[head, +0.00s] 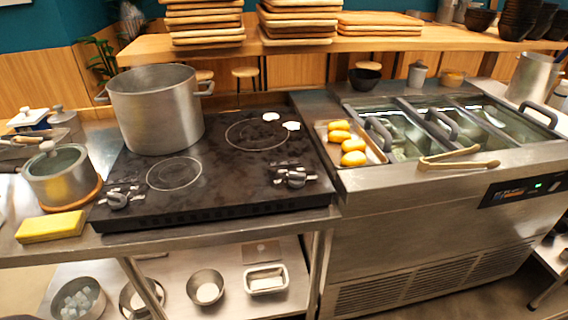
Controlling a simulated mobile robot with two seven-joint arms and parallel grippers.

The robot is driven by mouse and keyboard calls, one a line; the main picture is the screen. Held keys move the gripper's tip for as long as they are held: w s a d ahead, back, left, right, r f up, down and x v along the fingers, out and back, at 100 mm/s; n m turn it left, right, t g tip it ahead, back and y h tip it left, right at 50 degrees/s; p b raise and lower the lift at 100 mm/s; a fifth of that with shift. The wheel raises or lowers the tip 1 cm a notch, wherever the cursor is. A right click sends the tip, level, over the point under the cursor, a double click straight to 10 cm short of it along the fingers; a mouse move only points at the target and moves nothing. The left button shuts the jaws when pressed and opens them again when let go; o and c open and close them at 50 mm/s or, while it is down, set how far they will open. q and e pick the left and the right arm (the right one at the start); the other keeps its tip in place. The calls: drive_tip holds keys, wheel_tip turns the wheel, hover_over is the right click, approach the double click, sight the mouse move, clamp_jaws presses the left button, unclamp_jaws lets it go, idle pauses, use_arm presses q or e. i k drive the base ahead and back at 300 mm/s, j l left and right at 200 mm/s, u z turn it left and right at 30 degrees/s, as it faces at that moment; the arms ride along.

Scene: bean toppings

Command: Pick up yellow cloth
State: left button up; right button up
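A yellow cloth (50,226), folded into a flat rectangular block, lies at the front left corner of the metal counter in the head view. It is left of the black stove and in front of a small lidded pot. Nothing covers it. Neither my left nor my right gripper shows in the head view.
The small pot (61,178) stands close behind the cloth on a round wooden base. A large pot (155,112) stands on the black stove (222,196). A tray of yellow items (352,147) and tongs (458,162) are at the right. Bowls sit on the lower shelf.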

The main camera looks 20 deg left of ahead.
sight(44, 228)
drive_tip(key=u, duration=2.1)
drive_tip(key=i+j+z, duration=0.1)
drive_tip(key=j, duration=0.2)
drive_tip(key=i+j+z, duration=0.1)
drive_tip(key=j, duration=0.25)
drive_tip(key=i+j+z, duration=0.1)
drive_tip(key=i+j, duration=0.15)
drive_tip(key=i+j+z, duration=0.1)
drive_tip(key=j, duration=0.35)
drive_tip(key=i+j+z, duration=0.1)
drive_tip(key=j, duration=0.25)
